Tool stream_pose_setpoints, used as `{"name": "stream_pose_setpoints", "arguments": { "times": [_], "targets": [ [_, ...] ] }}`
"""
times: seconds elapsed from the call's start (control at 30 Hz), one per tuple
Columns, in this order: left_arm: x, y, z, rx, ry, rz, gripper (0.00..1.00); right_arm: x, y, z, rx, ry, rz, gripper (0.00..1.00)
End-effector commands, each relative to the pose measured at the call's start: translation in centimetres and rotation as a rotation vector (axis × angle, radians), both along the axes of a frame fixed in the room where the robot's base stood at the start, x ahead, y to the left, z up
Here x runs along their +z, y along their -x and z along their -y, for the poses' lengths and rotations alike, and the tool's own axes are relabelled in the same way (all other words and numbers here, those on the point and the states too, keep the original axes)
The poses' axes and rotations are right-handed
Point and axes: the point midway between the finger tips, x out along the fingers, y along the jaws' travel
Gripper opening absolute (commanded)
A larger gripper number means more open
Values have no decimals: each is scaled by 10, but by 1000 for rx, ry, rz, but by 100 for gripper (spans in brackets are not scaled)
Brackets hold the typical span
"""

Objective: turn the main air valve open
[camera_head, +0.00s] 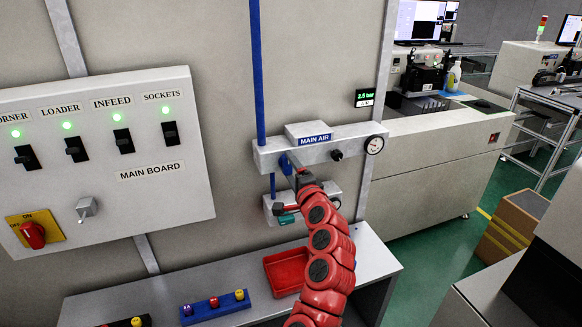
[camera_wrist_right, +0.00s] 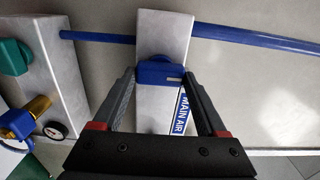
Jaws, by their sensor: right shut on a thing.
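The MAIN AIR unit is a grey block (camera_head: 346,140) on the wall with a blue MAIN AIR label (camera_head: 315,139). Its blue valve handle shows in the right wrist view (camera_wrist_right: 160,72), on the grey block beside the label. My right gripper (camera_head: 288,164) is at the block's left part, and in the right wrist view (camera_wrist_right: 160,76) its two fingers are shut on the blue handle from both sides. In the head view the gripper and red arm hide most of the handle. My left gripper is not in view.
A round gauge (camera_head: 374,145) and black knob sit right of the label; a display (camera_head: 368,98) above reads about 2.5 bar in green. A lower grey unit with a green knob (camera_wrist_right: 13,57) is close by. A red tray (camera_head: 286,272) lies on the shelf below.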

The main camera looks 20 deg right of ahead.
Motion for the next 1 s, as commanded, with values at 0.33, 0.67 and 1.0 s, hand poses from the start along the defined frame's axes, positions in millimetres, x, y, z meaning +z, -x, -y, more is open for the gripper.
{"name": "stream_pose_setpoints", "arguments": {
  "times": [0.33,0.67,1.0],
  "targets": [
    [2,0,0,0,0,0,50,-1,0,1,-2,-30,-2,19],
    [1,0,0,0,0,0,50,-1,0,1,-1,-30,-2,93],
    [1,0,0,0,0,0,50,-1,2,0,0,-29,-1,100]
  ]
}}
